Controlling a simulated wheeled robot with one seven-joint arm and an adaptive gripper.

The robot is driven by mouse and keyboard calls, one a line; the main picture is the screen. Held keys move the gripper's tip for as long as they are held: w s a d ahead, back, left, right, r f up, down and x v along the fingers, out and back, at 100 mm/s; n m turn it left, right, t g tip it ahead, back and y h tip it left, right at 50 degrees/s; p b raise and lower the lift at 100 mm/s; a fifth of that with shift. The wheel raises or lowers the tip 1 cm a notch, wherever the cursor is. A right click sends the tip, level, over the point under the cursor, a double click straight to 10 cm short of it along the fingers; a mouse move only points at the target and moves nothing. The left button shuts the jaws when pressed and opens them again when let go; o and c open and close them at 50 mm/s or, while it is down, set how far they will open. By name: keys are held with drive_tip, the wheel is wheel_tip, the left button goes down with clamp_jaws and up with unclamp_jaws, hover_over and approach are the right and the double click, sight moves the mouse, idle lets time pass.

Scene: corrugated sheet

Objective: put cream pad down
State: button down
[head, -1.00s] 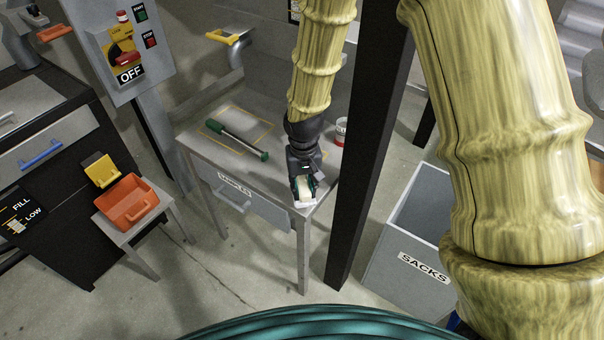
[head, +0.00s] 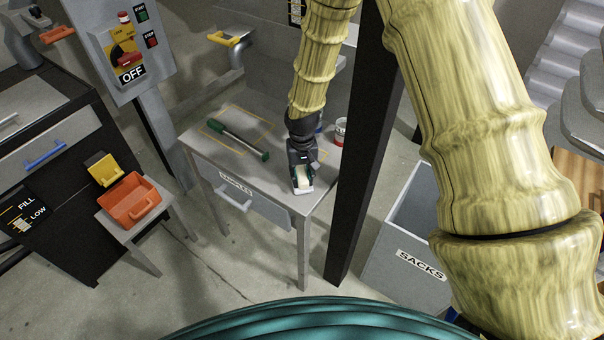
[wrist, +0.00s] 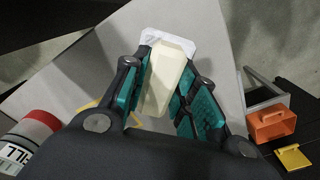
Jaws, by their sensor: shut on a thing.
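The cream pad (wrist: 162,84) is between the teal-lined fingers of my gripper (wrist: 165,95) in the wrist view. It sits in or over a white tray-like piece (wrist: 168,42) whose edge shows beyond it. In the head view my gripper (head: 302,180) is over the front right corner of the grey samples table (head: 272,178), shut on the cream pad (head: 303,180). I cannot tell whether the pad or the white piece touches the table top.
A red-and-white can (head: 340,132) stands behind my gripper. A black post (head: 358,170) rises close at the right, with the grey sacks bin (head: 405,245) beyond. An orange bin (head: 133,203) is at left.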

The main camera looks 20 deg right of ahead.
sight(302, 174)
drive_tip(key=shift+f, duration=0.1)
drive_tip(key=c, duration=1.1)
unclamp_jaws()
drive_tip(key=shift+c, duration=0.2)
wheel_tip(302, 174, up, 12)
drive_tip(key=b, duration=0.2)
